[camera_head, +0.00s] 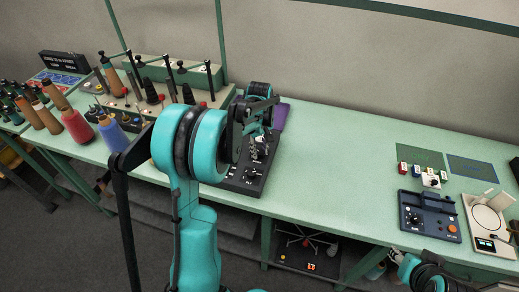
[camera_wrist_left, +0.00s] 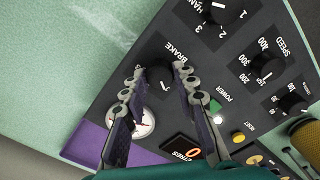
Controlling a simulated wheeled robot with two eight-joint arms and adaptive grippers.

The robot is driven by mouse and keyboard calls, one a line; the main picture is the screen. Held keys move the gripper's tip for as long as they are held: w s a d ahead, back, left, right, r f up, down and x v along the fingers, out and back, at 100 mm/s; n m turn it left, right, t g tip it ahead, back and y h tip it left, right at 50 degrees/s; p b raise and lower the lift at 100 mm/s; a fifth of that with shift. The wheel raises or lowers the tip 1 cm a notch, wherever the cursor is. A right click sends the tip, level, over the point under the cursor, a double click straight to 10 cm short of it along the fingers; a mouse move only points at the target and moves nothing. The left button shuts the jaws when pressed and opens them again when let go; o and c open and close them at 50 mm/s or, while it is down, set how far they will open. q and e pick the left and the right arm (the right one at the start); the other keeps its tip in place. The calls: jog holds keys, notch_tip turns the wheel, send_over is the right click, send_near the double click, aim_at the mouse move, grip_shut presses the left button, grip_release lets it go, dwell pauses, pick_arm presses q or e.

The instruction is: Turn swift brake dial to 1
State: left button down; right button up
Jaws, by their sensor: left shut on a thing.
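The brake dial (camera_wrist_left: 160,79) is a black round knob beside the word BRAKE on a dark control panel (camera_wrist_left: 118,80) in the left wrist view. My left gripper (camera_wrist_left: 159,74) has its two fingers on either side of the knob and is shut on it. A short white mark shows on the knob; the scale numbers around it are hidden or too small to read. In the head view the panel (camera_head: 243,186) lies on the bench, and my left arm hides the dial. Part of my right arm shows at the bottom right; its jaws are not clear.
The panel also carries a SPEED dial (camera_wrist_left: 267,68), a HANKS dial (camera_wrist_left: 226,10), a round gauge (camera_wrist_left: 143,122), a red display (camera_wrist_left: 186,147) and a green power switch (camera_wrist_left: 215,106). Yarn cones (camera_head: 76,126) stand at the left. The bench middle (camera_head: 325,170) is clear.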

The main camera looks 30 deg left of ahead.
aim_at(260, 152)
pick_arm(q)
jog(key=c, duration=1.2)
grip_release()
notch_tip(260, 152, up, 12)
jog(key=shift+f, duration=0.1)
